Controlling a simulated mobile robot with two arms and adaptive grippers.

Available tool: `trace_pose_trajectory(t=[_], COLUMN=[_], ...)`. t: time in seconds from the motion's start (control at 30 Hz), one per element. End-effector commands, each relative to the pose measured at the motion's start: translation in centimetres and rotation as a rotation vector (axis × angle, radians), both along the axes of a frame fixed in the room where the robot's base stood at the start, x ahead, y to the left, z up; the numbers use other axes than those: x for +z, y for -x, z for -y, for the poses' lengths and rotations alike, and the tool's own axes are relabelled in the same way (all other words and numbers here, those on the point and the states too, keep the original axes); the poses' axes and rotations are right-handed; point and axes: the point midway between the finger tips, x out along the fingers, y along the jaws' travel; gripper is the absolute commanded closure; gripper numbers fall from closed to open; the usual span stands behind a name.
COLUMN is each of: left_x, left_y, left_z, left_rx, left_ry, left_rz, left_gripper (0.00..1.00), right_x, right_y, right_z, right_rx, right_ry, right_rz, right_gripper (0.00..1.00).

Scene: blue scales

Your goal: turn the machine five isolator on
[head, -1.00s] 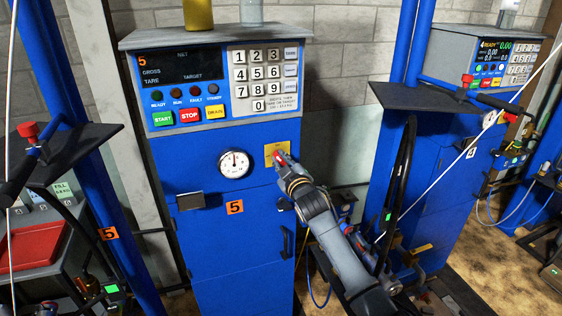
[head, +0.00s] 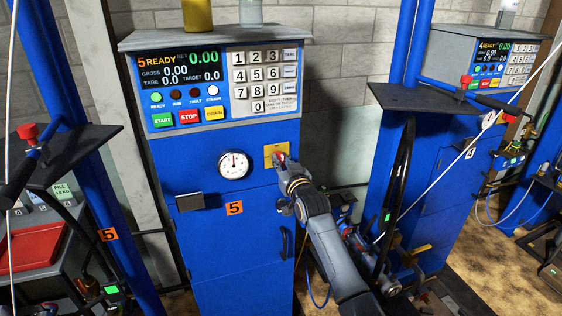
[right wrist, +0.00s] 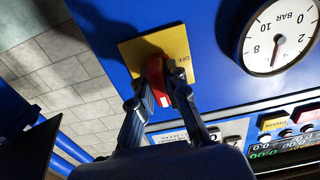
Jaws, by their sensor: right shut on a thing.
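The machine five cabinet (head: 220,262) is blue, with an orange "5" label on its front. Its isolator is a red handle (right wrist: 158,82) on a yellow plate (right wrist: 130,52), right of the pressure gauge in the head view, where the plate (head: 270,150) also shows. My right gripper (head: 280,161) is shut on the red handle; the wrist view shows both fingers (right wrist: 155,97) around it. "OFF" lettering is readable on the plate beside the handle. The display (head: 180,68) is lit and reads "5 READY" and 0.00. My left gripper is not in view.
A gauge (head: 234,164) sits left of the plate. The keypad (head: 265,77) and start and stop buttons are above it. Machine four (head: 420,200) stands to the right, with a dark shelf and hanging black hose between. A red-knobbed valve (head: 28,131) is at left.

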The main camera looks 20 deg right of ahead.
Motion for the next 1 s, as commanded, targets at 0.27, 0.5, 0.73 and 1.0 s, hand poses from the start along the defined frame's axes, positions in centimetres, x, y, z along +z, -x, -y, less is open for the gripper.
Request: trace_pose_trajectory(t=[0.27, 0.5, 0.73, 1.0], left_x=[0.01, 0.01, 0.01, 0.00], left_y=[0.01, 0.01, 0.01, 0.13], left_z=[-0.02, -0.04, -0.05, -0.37], left_rx=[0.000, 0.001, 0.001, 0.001], left_ry=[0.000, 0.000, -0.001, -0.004], left_rz=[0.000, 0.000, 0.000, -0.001], left_gripper=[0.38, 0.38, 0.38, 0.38], right_x=[-0.11, -0.11, -0.07, -0.09], right_y=[0.01, 0.01, 0.00, 0.22], right_z=[0.00, -0.02, -0.01, 0.02], right_rx=[0.000, 0.000, 0.000, 0.000], right_ry=[-0.023, -0.023, -0.022, -0.020], right_rz=[-0.003, -0.003, -0.003, -0.002], right_gripper=[1.00, 1.00, 0.62, 0.62])
